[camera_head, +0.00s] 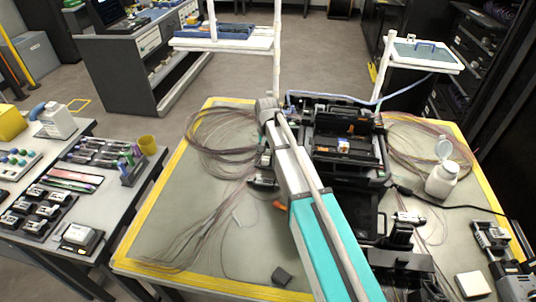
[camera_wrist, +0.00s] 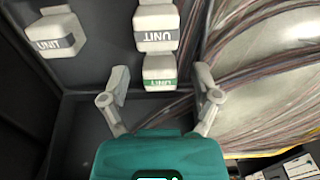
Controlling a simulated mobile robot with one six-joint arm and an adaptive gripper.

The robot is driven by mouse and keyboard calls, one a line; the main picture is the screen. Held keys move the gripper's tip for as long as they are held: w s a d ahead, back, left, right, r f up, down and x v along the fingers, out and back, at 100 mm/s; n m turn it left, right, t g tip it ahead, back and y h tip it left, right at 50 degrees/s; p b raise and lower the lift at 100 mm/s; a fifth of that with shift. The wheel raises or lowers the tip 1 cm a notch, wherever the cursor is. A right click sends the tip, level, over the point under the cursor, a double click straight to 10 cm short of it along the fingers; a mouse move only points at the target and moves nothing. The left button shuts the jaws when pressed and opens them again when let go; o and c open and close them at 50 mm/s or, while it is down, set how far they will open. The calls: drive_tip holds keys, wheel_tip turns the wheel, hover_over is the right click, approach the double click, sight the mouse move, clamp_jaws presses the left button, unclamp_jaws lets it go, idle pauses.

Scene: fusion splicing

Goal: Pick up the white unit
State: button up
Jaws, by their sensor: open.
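Several white units with a printed "UNIT" label show in the wrist view. One with a green label band (camera_wrist: 160,72) lies between my gripper's fingers. Another with a grey band (camera_wrist: 157,27) sits just beyond it, and a third with a dark grey band (camera_wrist: 57,32) is at upper left. All rest against a dark holder surface. My gripper (camera_wrist: 161,80) is open, with one finger on each side of the green-banded unit. I see no contact, and the gap in depth is hard to judge. In the head view my arm hides most of this area.
Bundles of thin cables (camera_wrist: 270,65) run close to the right finger. In the head view a black splicing machine (camera_head: 345,145) stands right of my arm, a cable coil (camera_head: 220,140) lies left of it, and a white bottle (camera_head: 441,180) stands at right. The mat's left front is mostly clear.

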clamp_jaws()
idle(0.5)
drive_tip(key=shift+r, duration=0.2)
wheel_tip(320, 180, up, 2)
drive_tip(key=shift+r+p, duration=0.1)
drive_tip(key=shift+p, duration=1.15)
drive_tip(key=s+r+p, duration=0.1)
drive_tip(key=r+p, duration=0.1)
drive_tip(key=s+r+p, duration=0.4)
drive_tip(key=shift+a+r+p, duration=0.2)
drive_tip(key=shift+r+p, duration=0.15)
drive_tip(key=s+a+r+p, duration=0.1)
drive_tip(key=s+r+p, duration=0.2)
drive_tip(key=s, duration=0.6)
drive_tip(key=shift+r+p, duration=0.35)
drive_tip(key=shift+p, duration=0.05)
